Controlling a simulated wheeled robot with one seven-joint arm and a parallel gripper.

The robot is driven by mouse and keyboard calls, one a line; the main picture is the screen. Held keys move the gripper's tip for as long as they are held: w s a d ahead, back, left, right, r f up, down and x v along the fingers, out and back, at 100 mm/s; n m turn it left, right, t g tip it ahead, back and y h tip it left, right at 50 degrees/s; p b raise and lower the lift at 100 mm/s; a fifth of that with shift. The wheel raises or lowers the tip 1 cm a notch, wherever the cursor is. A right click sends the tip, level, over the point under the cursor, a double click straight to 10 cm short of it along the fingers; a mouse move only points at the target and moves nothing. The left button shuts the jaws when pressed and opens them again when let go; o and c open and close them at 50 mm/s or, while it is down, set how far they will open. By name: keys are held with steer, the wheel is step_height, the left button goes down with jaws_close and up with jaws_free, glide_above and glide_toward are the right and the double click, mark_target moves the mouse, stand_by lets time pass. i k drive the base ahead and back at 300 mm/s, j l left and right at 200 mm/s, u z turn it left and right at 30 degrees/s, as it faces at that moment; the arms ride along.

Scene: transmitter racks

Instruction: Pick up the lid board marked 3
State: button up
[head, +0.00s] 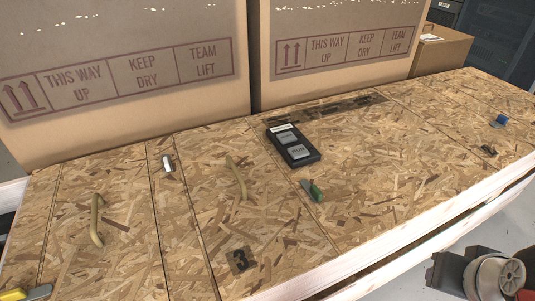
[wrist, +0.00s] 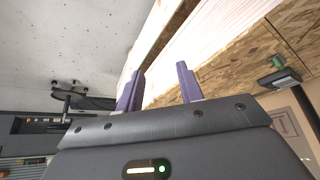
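The lid board marked 3 (head: 265,215) is a flake-board panel in the head view, lying flat among other panels on a crate top. A dark 3 mark (head: 240,260) is near its front edge. A tan bar handle (head: 237,178) stands on its back half. My gripper (wrist: 158,88) shows in the wrist view with two purple fingers apart and nothing between them. It is beside the crate's pale wooden side, away from the handle. The fingers are not seen in the head view.
A black two-button box (head: 293,145) and a green-handled item (head: 312,190) lie by the board's right seam. A small silver item (head: 168,162) lies near its left seam. Another handle (head: 97,220) is on the left panel. Large cartons (head: 130,60) stand behind.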

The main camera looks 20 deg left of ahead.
mark_target(259, 236)
steer(key=i+j+u, duration=0.1)
steer(key=u, duration=2.1)
